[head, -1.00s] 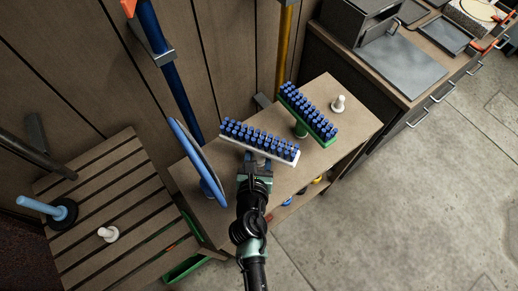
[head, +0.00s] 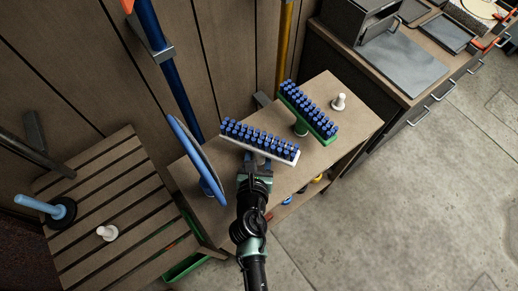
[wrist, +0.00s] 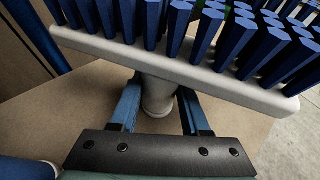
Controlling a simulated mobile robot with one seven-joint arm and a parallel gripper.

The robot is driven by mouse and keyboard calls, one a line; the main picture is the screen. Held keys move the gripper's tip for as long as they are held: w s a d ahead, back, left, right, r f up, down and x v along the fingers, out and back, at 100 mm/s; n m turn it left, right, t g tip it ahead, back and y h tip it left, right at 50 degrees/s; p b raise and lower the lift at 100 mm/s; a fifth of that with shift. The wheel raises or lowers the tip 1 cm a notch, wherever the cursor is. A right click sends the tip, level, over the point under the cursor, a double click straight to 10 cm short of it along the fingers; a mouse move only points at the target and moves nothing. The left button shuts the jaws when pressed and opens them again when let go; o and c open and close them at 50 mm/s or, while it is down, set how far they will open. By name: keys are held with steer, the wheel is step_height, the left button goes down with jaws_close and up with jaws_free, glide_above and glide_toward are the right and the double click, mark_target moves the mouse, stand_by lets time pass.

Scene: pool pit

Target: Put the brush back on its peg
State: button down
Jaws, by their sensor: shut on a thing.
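A brush with a white back and blue bristles (head: 260,141) is in my gripper (head: 256,163), bristles up, over the wooden top. In the wrist view the brush's white back (wrist: 200,70) spans the top of the picture, and my fingers stand on both sides of its short white stem (wrist: 158,97). Whether the stem's lower end touches the wood is unclear. A bare white peg (head: 339,102) stands at the right of the same top. Another white peg-like piece (head: 107,233) is on the slatted bench at the left.
A green brush with blue bristles (head: 308,112) stands between the held brush and the right peg. A blue disc-shaped thing (head: 196,158) stands close left of my gripper. Blue (head: 168,75) and yellow (head: 284,45) poles rise behind. The wooden top (head: 345,135) is clear in front of the peg.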

jaws_free()
stand_by(0.4)
stand_by(0.4)
steer(key=shift+p+v, duration=0.95)
steer(key=shift+v, duration=4.55)
